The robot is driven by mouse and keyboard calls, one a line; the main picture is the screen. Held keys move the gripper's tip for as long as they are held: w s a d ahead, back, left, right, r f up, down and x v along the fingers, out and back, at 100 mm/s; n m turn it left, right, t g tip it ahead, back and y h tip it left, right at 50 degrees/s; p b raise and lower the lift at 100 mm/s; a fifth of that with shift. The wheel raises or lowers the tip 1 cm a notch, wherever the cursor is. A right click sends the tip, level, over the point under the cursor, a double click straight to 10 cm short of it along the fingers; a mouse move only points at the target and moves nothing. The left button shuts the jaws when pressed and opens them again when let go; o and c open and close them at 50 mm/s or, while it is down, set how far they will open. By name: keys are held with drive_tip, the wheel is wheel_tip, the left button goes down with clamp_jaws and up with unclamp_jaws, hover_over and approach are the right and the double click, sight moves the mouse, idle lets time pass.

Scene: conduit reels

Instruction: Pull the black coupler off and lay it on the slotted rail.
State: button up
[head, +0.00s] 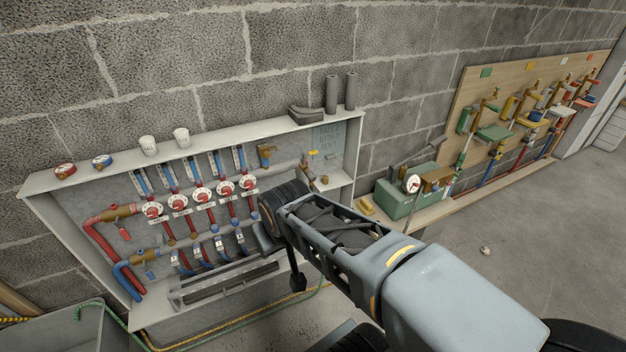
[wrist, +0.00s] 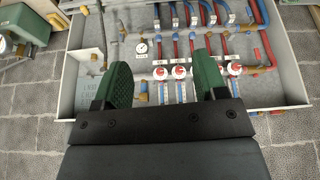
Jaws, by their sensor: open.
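My gripper (wrist: 163,76) is open, with green pads on its two fingers and nothing between them. In the wrist view it is in front of the manifold cabinet. In the head view my arm reaches to the cabinet's right part and covers some of it. The slotted rail (head: 225,282) is a long grey channel low along the cabinet's front, left of my gripper. Its right end is close to my arm. I cannot make out the black coupler in either view; my arm and fingers may hide it.
The cabinet (head: 35,190) holds red and blue pipes with white-red dials (head: 203,195). A green box (head: 400,200) stands at right. A green hose (head: 205,341) runs along the floor.

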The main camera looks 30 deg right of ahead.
drive_tip(key=o, duration=0.3)
drive_tip(key=w+d+f+t+b, duration=0.1)
drive_tip(key=w+d, duration=0.2)
drive_tip(key=w, duration=0.1)
drive_tip(key=w+d+f+m+t+h+b, duration=0.1)
drive_tip(key=w+d+f+b, duration=0.1)
drive_tip(key=w+d, duration=0.1)
drive_tip(key=w+d+f+t+h+b, duration=0.1)
drive_tip(key=w+d+f+b, duration=0.1)
drive_tip(key=w, duration=0.3)
drive_tip(key=shift+w+d+m+t, duration=0.1)
drive_tip(key=shift+d+m+t, duration=0.2)
drive_tip(key=shift+d+t, duration=0.1)
drive_tip(key=w+d+f+t+h+b, duration=0.1)
drive_tip(key=w+d+f+t+b, duration=0.25)
drive_tip(key=w+d, duration=0.35)
drive_tip(key=t+b, duration=0.6)
drive_tip(key=b, duration=0.2)
approach(313, 180)
drive_tip(key=w+d, duration=0.1)
drive_tip(key=w, duration=0.2)
drive_tip(key=shift+d+r+y, duration=0.1)
drive_tip(key=shift+r+y, duration=0.1)
drive_tip(key=shift+y, duration=0.2)
